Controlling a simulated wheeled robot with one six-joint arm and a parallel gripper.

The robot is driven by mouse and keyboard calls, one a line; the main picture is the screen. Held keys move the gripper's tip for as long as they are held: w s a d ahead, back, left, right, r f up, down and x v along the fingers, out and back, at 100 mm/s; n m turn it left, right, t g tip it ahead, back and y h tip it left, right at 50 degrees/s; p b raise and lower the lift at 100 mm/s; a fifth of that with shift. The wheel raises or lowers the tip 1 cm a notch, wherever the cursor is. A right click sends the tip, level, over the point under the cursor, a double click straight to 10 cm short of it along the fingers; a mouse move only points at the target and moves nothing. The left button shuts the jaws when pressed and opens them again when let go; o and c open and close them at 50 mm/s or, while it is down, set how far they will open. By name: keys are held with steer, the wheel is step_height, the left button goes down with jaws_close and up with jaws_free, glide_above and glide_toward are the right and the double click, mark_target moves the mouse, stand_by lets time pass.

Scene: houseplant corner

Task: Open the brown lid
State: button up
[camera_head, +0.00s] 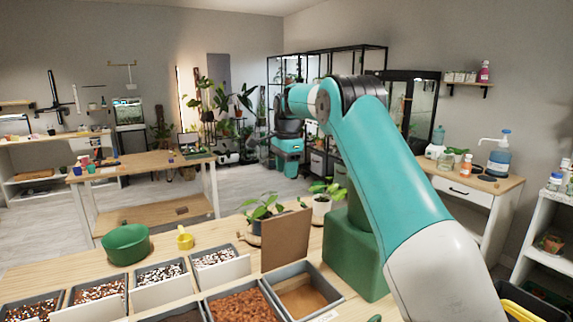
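The brown lid (286,240) is a flat square panel standing nearly upright at the back edge of a grey bin (330,292) on the near bench. The bin's top is uncovered and its tan-brown inside shows. My gripper (288,172) hangs at the end of my teal and white arm, higher in the picture than the lid and apart from it. Its fingers are too small and dark to tell whether they are open or shut. I see nothing held in it.
Several grey bins with white, red-brown and mixed granules, including one of bark chips (240,305), line the bench front. A green bowl (126,245), a yellow cup (185,238), potted plants (322,205) and a green block (355,255) stand behind.

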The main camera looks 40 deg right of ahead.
step_height(320, 180, up, 2)
steer(key=shift+r, duration=0.2)
steer(key=shift+a, duration=0.1)
stand_by(0.4)
steer(key=s+a+r+n, duration=0.1)
steer(key=s+a+n, duration=0.3)
steer(key=a, duration=0.4)
steer(key=s+a+r+n+y, duration=0.1)
steer(key=s+a+n, duration=0.2)
steer(key=a+n, duration=0.3)
steer(key=s+a+r+n, duration=0.1)
steer(key=s+a+n, duration=0.25)
steer(key=a, duration=0.55)
steer(key=s+a+f+n+y, duration=0.1)
steer(key=s+a+n, duration=0.3)
steer(key=s, duration=0.5)
steer(key=s+a+f+n+y, duration=0.1)
steer(key=s+a+f+n, duration=0.1)
steer(key=s+a+n, duration=0.3)
steer(key=s+a+f+n+y, duration=0.1)
steer(key=s+a+n, duration=0.3)
steer(key=s, duration=0.9)
steer(key=shift+s+a+f+n+g, duration=0.25)
steer(key=shift+s+f+n+g, duration=0.1)
steer(key=shift+f, duration=0.25)
